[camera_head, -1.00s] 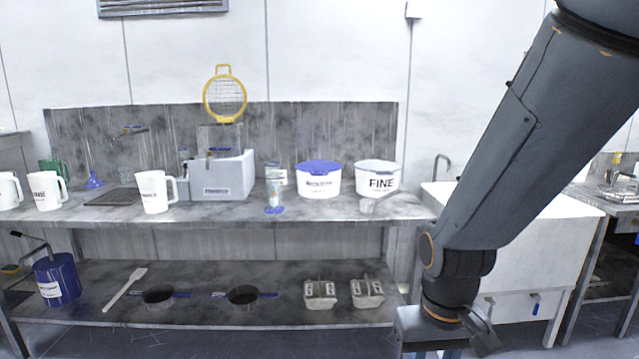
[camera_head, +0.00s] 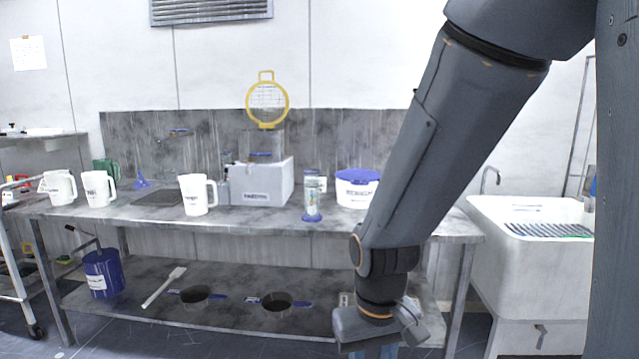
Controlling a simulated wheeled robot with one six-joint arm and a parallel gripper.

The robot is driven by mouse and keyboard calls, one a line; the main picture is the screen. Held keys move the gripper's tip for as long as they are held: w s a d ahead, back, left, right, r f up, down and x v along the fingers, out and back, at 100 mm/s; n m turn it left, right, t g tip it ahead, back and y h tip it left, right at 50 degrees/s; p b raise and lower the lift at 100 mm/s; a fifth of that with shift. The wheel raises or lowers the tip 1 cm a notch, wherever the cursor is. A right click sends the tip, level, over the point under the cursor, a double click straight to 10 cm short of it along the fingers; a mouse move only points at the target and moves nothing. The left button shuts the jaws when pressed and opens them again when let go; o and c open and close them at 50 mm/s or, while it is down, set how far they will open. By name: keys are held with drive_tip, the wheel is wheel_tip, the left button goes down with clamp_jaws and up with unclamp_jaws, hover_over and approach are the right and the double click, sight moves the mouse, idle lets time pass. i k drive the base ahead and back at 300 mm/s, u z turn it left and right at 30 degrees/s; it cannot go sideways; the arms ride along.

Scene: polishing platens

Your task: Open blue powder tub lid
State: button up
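The powder tub (camera_head: 354,195) is white with a blue lid (camera_head: 358,175) and stands on the right part of the bench top against the back panel. The lid sits on the tub and looks closed. My arm crosses in front of the tub's right edge. My gripper (camera_head: 378,345) hangs low in front of the bench, below the tub and apart from it. Its fingers are mostly cut off by the bottom edge, so I cannot see whether it is open or shut.
A clear cylinder (camera_head: 312,198) with a blue base stands left of the tub. A grey box (camera_head: 262,184) and white jugs (camera_head: 197,195) stand further left. The lower shelf (camera_head: 225,312) holds black pans. A white sink (camera_head: 535,262) stands at right.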

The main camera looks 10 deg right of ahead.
sight(357, 177)
drive_tip(key=i, duration=1.25)
drive_tip(key=z, duration=0.65)
